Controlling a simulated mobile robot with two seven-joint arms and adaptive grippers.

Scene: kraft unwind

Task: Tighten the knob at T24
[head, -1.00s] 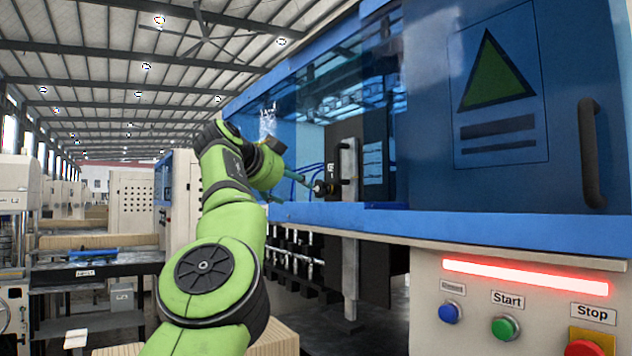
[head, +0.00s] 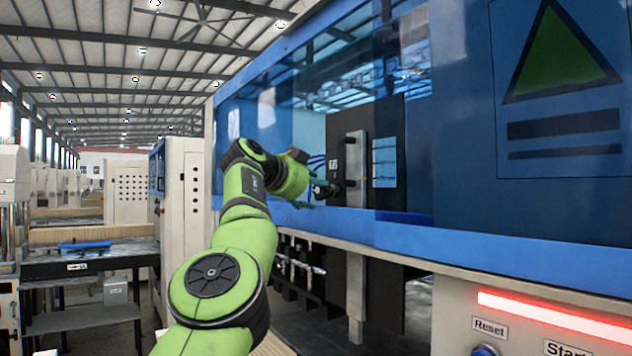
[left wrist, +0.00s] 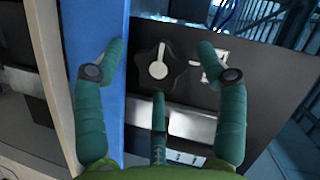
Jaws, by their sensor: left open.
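A black lobed knob (left wrist: 158,66) with a white pointer mark sits on a dark plate (left wrist: 185,38) in the left wrist view. A white label (left wrist: 211,68) is right of it; I cannot read its number. My left gripper (left wrist: 160,62) is open, with green fingers on either side of the knob and a third finger below it. Contact with the knob is not clear. In the head view my left gripper (head: 326,190) reaches the dark plate inside the blue machine, and its fingers partly hide the knob. My right gripper is not in view.
A vertical metal bar (head: 355,190) stands beside the gripper. A blue door panel (head: 460,130) is at right, above a control panel (head: 455,325).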

